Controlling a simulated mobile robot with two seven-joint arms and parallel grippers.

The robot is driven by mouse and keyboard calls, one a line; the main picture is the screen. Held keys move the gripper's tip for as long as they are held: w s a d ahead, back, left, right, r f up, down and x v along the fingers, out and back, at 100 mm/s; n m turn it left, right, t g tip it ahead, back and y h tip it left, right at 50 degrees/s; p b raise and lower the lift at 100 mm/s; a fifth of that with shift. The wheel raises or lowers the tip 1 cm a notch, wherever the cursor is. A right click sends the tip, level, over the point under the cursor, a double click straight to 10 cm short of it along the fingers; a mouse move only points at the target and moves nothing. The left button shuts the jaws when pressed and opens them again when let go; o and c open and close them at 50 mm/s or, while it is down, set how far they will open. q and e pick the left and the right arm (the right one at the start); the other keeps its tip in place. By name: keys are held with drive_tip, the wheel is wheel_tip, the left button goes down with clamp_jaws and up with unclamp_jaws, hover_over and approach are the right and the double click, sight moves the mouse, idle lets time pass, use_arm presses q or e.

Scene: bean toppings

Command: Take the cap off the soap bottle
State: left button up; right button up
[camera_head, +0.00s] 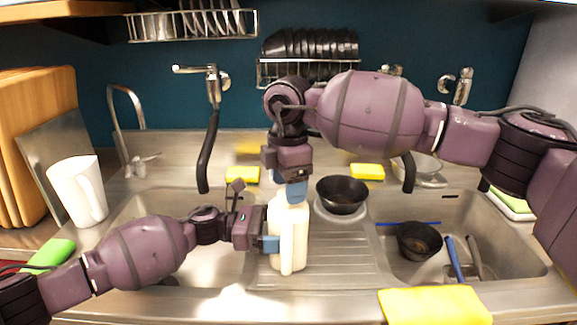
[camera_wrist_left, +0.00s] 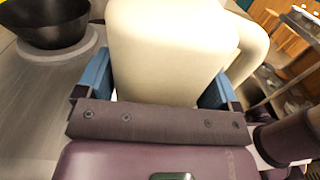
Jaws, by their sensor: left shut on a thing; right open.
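The cream-white soap bottle (camera_head: 290,240) stands upright on the ribbed steel drainboard between the two sinks. My left gripper (camera_head: 270,244) is shut on its body from the left. In the left wrist view the bottle (camera_wrist_left: 165,50) fills the space between the blue fingers of my left gripper (camera_wrist_left: 156,85), and a handle loop shows on its right. My right gripper (camera_head: 291,188) points down from above, open, with its blue fingers at the bottle's top. The cap is hidden by these fingers, and I cannot tell whether they touch it.
A black bowl (camera_head: 342,194) sits just right of the bottle, and it also shows in the left wrist view (camera_wrist_left: 50,22). Another dark bowl (camera_head: 419,241) lies in the right sink. A white pitcher (camera_head: 77,190) stands left. A yellow cloth (camera_head: 435,306) lies on the front edge.

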drive_tip(key=shift+f, duration=1.15)
drive_tip(key=shift+c, duration=0.2)
